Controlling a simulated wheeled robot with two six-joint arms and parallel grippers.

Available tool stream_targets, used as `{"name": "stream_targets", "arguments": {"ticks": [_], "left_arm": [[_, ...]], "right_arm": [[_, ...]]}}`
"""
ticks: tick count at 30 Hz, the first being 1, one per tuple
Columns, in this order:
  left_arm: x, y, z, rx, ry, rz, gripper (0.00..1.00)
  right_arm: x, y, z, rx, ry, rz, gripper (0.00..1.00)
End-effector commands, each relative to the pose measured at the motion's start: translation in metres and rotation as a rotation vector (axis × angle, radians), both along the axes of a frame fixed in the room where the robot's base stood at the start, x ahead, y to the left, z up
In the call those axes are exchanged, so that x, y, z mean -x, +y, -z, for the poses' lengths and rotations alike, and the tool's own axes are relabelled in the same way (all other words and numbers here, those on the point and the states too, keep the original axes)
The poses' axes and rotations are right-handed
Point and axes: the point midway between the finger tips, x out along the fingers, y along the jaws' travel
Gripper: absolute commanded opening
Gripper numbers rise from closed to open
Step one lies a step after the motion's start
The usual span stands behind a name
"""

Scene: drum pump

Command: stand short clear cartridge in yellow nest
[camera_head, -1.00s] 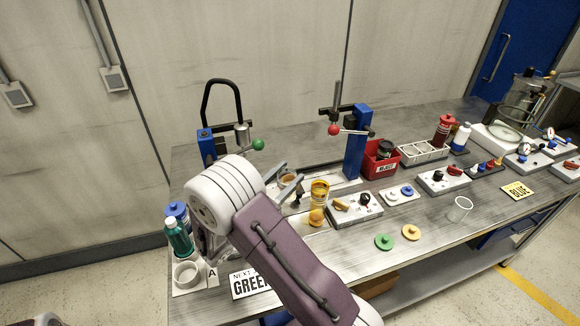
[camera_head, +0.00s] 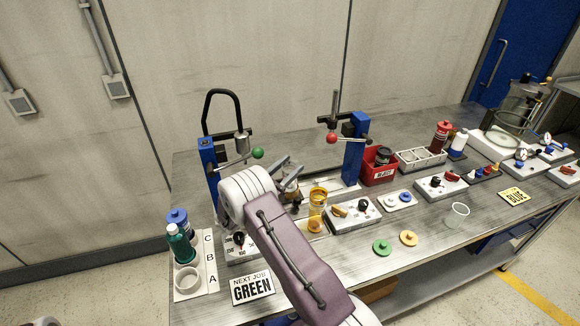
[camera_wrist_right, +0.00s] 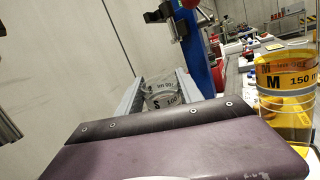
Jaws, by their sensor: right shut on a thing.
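My right gripper (camera_head: 290,178) reaches in over the bench between the two blue presses. In the right wrist view its fingers are shut on a short clear cartridge (camera_wrist_right: 163,97) marked S 100. The cartridge looks roughly upright, and my own arm hides its lower part. An amber cartridge (camera_head: 317,197) marked M 150 stands just right of the gripper; it also shows in the right wrist view (camera_wrist_right: 285,75). A yellow-orange round piece (camera_head: 314,226) sits in front of the amber cartridge; I cannot tell whether it is the yellow nest. My left gripper is not in view.
The blue presses (camera_head: 355,150) with lever arms stand close to the gripper. A switch box (camera_head: 352,213), green disc (camera_head: 382,247), tan disc (camera_head: 408,238) and clear cup (camera_head: 458,215) lie to the right. Bottles (camera_head: 180,243) and the GREEN card (camera_head: 252,287) are at left.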

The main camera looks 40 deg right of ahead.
Motion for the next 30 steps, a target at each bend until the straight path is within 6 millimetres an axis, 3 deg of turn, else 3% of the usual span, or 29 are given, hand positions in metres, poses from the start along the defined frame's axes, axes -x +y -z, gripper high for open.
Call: {"name": "stream_targets", "arguments": {"ticks": [1, 5, 7, 10, 23, 24, 26, 30], "left_arm": [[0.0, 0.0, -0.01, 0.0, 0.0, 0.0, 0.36], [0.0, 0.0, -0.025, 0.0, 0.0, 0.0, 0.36], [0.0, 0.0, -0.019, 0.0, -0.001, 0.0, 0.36], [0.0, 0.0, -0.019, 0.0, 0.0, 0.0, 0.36], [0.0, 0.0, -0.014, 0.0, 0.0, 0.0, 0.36], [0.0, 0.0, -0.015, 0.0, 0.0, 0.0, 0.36], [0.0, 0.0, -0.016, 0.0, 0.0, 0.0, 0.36], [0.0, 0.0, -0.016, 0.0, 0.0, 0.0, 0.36]], "right_arm": [[-0.004, -0.004, -0.009, -0.028, 0.026, 0.001, 0.0], [-0.02, -0.017, -0.014, -0.132, 0.153, 0.001, 0.0], [-0.021, -0.016, 0.007, -0.138, 0.174, 0.0, 0.0], [-0.02, -0.016, 0.019, -0.137, 0.17, -0.001, 0.0], [-0.02, -0.016, 0.027, -0.136, 0.166, 0.0, 0.0], [-0.02, -0.016, 0.027, -0.136, 0.166, 0.0, 0.49], [-0.02, -0.016, 0.026, -0.136, 0.166, 0.0, 0.65], [-0.02, -0.016, 0.026, -0.136, 0.166, 0.0, 0.65]]}}
